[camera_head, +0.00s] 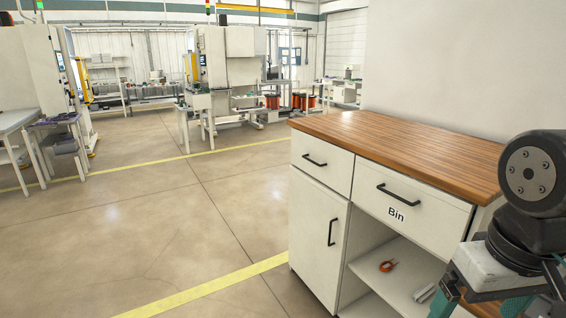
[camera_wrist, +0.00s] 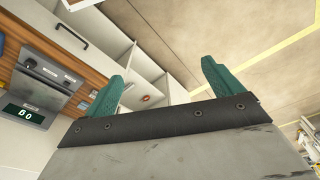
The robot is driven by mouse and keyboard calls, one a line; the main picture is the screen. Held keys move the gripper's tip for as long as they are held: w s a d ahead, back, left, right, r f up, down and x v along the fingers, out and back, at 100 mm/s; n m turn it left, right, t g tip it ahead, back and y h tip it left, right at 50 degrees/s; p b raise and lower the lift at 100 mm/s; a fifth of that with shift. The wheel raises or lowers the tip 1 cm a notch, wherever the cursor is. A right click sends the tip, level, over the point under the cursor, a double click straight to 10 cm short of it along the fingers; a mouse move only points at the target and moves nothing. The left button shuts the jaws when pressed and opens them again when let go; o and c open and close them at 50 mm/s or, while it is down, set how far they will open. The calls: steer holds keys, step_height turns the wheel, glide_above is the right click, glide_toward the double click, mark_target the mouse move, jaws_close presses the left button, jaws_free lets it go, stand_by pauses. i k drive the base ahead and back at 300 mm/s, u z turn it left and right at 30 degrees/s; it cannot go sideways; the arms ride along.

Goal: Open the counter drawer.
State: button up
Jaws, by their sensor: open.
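The white counter (camera_head: 325,235) with a wooden top (camera_head: 400,145) stands at the right in the head view. Its front has a narrow left drawer (camera_head: 310,170) and a wider right drawer (camera_head: 425,222) marked "Bin". Both look shut, each with a black bar handle, the left one (camera_head: 314,160) and the right one (camera_head: 398,195). My gripper (camera_head: 478,305) is at the lower right, partly cut off. In the wrist view its two teal fingers (camera_wrist: 164,78) are spread and empty. A black drawer handle (camera_wrist: 72,36) shows at upper left there, apart from the fingers; which drawer I cannot tell.
Below the drawers are a cupboard door (camera_head: 318,240) and an open shelf (camera_head: 385,285) holding a small orange item (camera_head: 388,265). A device with a display (camera_wrist: 35,85) sits on the counter in the wrist view. The floor (camera_head: 150,225) left of the counter is clear.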

mark_target(333, 165)
steer(key=u, duration=0.7)
steer(key=i, duration=1.25)
steer(key=z, duration=0.4)
steer(key=i, duration=0.7)
steer(key=z, duration=0.6)
